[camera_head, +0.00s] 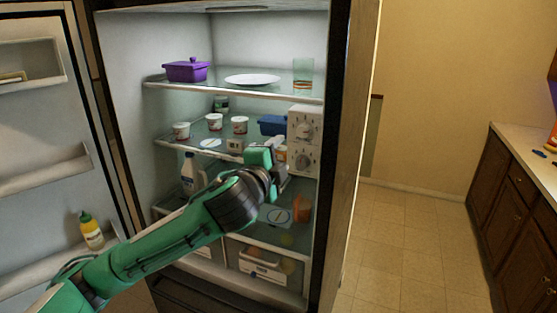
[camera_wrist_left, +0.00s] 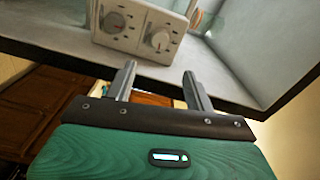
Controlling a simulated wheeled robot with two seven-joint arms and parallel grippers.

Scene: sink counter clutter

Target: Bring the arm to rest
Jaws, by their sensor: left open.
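My left arm (camera_head: 160,241), green with a dark wrist, reaches in from the lower left of the head view to the open fridge. My left gripper (camera_head: 278,172) is at its end, in front of the middle shelves and just below the white two-dial control box (camera_head: 305,138). In the left wrist view the gripper's two grey fingers (camera_wrist_left: 159,74) stand apart with nothing between them. The control box shows beyond the fingertips there (camera_wrist_left: 138,25). My right gripper is in neither view.
The fridge door (camera_head: 40,140) stands open at left, with a yellow bottle (camera_head: 91,231). Shelves hold a purple pot (camera_head: 186,70), a white plate (camera_head: 252,80), a glass (camera_head: 303,74), several cups and a milk bottle (camera_head: 189,173). The floor (camera_head: 410,250) at right is clear, beside the counter (camera_head: 530,165).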

